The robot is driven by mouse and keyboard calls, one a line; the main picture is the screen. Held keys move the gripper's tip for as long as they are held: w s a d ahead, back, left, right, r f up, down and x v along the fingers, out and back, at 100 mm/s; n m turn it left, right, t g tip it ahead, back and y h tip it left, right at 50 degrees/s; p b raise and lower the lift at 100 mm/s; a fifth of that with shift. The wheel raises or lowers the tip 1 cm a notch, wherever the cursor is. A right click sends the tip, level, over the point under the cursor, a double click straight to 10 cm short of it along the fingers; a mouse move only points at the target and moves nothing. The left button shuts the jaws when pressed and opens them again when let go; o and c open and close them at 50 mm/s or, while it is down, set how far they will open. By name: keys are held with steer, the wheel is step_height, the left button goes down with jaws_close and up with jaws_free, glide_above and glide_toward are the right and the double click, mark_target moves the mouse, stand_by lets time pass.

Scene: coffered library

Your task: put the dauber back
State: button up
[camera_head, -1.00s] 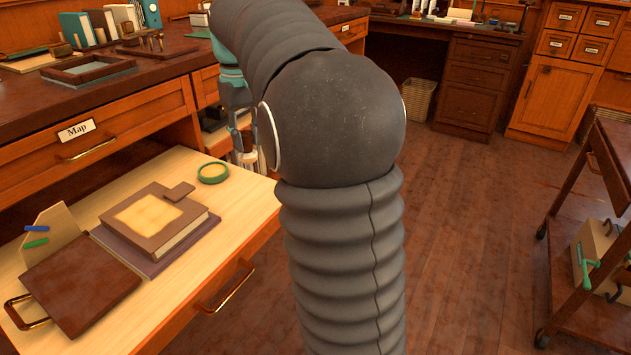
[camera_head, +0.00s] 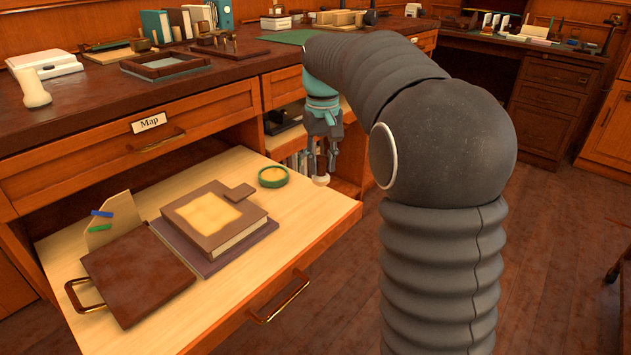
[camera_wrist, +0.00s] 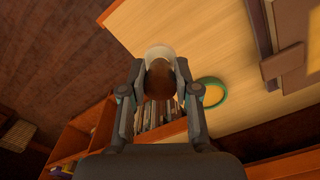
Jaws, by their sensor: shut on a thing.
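The dauber has a brown grip and a pale, rounded end. In the wrist view the dauber (camera_wrist: 160,54) is between the fingertips of my gripper (camera_wrist: 159,74), which is shut on its brown part. In the head view my gripper (camera_head: 322,168) points down at the right of the open drawer's far edge, and the pale end of the dauber (camera_head: 320,181) shows below the fingers. A round green-rimmed dish (camera_head: 273,177) with a yellowish inside lies on the drawer surface, left of my gripper. It also shows in the wrist view (camera_wrist: 224,97), right of the dauber.
The pulled-out drawer (camera_head: 318,217) holds a brown book (camera_head: 213,222) on a dark board, a brown panel with a handle (camera_head: 135,275) and an upright beige piece (camera_head: 115,215) with blue and green clips. The desktop (camera_head: 75,115) above carries trays and books. Open floor lies right.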

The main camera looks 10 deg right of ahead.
mark_target(315, 179)
steer(key=shift+w+a+f, duration=0.3)
steer(key=shift+a+f, duration=0.1)
steer(key=shift+a, duration=0.3)
steer(key=shift+f, duration=0.2)
steer(key=shift+f+b, duration=0.45)
steer(key=shift+f, duration=1.4)
steer(key=shift+f, duration=0.1)
steer(key=o, duration=1)
steer(key=shift+o, duration=0.2)
